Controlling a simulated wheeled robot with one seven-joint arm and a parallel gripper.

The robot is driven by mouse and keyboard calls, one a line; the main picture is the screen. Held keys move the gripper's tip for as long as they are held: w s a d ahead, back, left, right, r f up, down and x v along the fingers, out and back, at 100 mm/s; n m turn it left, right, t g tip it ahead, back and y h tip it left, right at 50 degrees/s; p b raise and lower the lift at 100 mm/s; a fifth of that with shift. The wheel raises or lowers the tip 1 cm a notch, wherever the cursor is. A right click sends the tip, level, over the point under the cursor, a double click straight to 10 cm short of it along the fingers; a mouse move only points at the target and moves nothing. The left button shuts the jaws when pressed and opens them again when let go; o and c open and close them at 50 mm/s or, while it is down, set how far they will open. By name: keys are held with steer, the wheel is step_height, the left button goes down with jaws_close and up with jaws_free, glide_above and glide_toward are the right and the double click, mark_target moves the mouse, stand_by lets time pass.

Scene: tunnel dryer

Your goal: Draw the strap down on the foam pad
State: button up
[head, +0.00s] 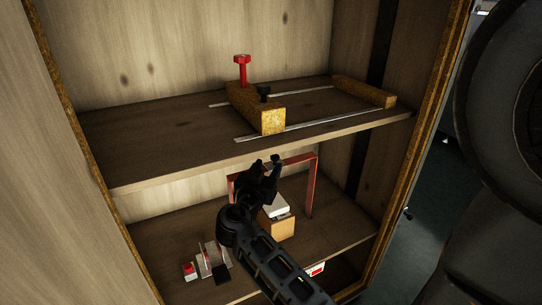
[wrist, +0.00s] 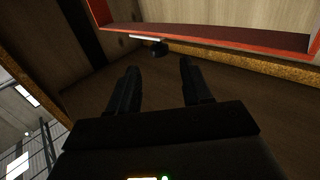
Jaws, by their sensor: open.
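A pale pad (head: 277,208), likely the foam pad, lies on a tan block (head: 277,229) on the lower shelf, partly hidden by my arm. A red frame (head: 313,185) stands over it; its red bar also crosses the top of the wrist view (wrist: 220,36). I cannot clearly make out the strap. A small black knob (wrist: 159,48) with a white strip beside it shows under the red bar. My gripper (head: 267,165) is by the frame's top bar in the head view. In the wrist view, my gripper (wrist: 159,66) is open and empty, with the knob just beyond the gap between its fingertips.
The upper shelf (head: 180,135) lies above and behind my gripper, carrying a wooden bar (head: 270,118) with a red knob (head: 242,62), and rails. On the lower shelf, a red button (head: 189,268) and a clear plate (head: 211,257) stand at left. Cabinet walls close both sides.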

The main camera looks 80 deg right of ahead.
mark_target(274, 157)
steer(key=d, duration=0.7)
steer(key=shift+s+p, duration=0.3)
steer(key=shift+s, duration=0.1)
jaws_close()
